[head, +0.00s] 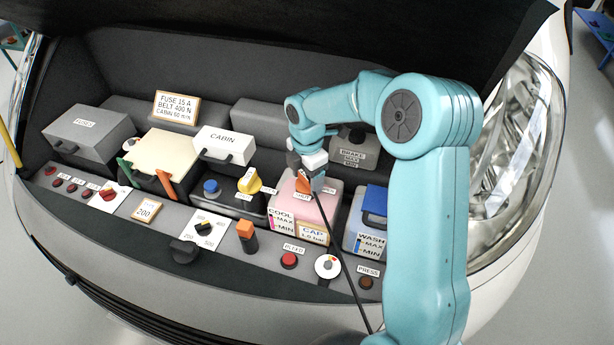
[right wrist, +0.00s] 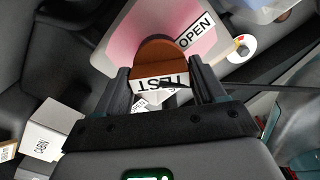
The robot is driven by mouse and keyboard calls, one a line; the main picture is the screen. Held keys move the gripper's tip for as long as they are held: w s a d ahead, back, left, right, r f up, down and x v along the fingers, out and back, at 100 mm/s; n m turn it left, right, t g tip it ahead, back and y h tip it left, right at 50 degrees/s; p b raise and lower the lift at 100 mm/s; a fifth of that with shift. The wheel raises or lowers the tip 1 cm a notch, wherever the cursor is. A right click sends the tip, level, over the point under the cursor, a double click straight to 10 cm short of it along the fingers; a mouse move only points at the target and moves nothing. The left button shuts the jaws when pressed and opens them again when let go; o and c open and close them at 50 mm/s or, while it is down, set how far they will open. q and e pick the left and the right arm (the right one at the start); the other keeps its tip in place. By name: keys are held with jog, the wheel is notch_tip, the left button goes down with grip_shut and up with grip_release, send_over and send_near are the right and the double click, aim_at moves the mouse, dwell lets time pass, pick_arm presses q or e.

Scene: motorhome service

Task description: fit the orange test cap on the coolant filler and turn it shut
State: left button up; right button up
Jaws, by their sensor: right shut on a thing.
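The orange test cap (head: 303,183) is between the fingers of my right gripper (head: 309,176), at the top of the pink coolant tank (head: 310,207) labelled COOL. In the right wrist view the cap (right wrist: 158,54) shows a rounded orange top and a white TEST label, and the gripper (right wrist: 158,82) is shut on it. The pink tank (right wrist: 115,42) lies behind the cap, with an OPEN label (right wrist: 195,36) beside it. The filler neck is hidden by the cap and fingers, so I cannot tell whether the cap is seated. My left gripper is not in view.
A thin black hose (head: 340,256) runs from the cap to the lower right. A washer tank (head: 366,220) with a blue lid stands right of the coolant tank. A dial (head: 327,266) and red button (head: 289,260) are in front.

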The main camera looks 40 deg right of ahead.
jog(key=shift+f+m+b, duration=0.2)
jog(key=shift+m+b, duration=0.3)
jog(key=shift+m, duration=0.7)
jog(key=m, duration=0.4)
jog(key=shift+r+m+b, duration=0.15)
jog(key=shift+m+b, duration=0.15)
jog(key=shift+b, duration=0.1)
jog(key=o, duration=1.7)
jog(key=shift+a, duration=0.1)
jog(key=shift+o, duration=0.2)
